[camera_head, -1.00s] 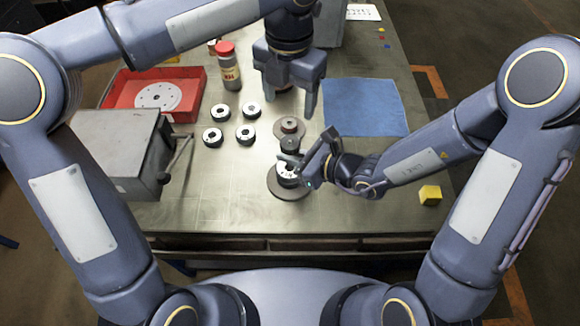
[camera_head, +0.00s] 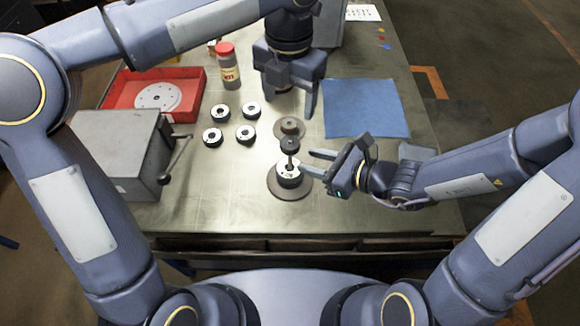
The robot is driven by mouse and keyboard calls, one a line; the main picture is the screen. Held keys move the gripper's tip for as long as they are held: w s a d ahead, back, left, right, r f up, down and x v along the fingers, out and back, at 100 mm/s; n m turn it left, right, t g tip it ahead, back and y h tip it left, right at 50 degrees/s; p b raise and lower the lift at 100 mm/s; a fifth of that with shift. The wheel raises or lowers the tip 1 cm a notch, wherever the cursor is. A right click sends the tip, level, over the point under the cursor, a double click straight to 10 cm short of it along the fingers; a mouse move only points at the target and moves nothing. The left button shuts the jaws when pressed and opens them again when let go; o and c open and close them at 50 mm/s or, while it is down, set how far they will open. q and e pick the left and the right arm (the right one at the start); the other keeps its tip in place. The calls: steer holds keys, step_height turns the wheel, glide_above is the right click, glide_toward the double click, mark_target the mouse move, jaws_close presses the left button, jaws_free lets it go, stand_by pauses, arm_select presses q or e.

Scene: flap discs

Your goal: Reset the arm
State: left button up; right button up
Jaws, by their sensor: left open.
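My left gripper (camera_head: 292,95) hangs over the back middle of the table, pointing down, open, with nothing seen between its fingers. My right gripper (camera_head: 313,163) points left, just right of the front post stand; its fingers are apart and look empty. The front stand has a dark round base (camera_head: 291,192) with a black-and-white ring (camera_head: 289,174) around its post, topped by a dark knob (camera_head: 290,144). Behind it is a second round brown stand (camera_head: 290,127). Several loose black-and-white rings (camera_head: 245,133) lie flat to the left.
A red tray (camera_head: 190,78) holding a pale perforated disc (camera_head: 158,96) is at the back left. A grey box with a lever (camera_head: 115,150) stands at the left. A red-capped bottle (camera_head: 228,68) stands behind the rings. A blue cloth (camera_head: 365,107) lies at the right.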

steer(key=shift+s+d+r, duration=0.15)
steer(key=shift+s+d, duration=0.05)
steer(key=shift+d, duration=0.15)
stand_by(0.3)
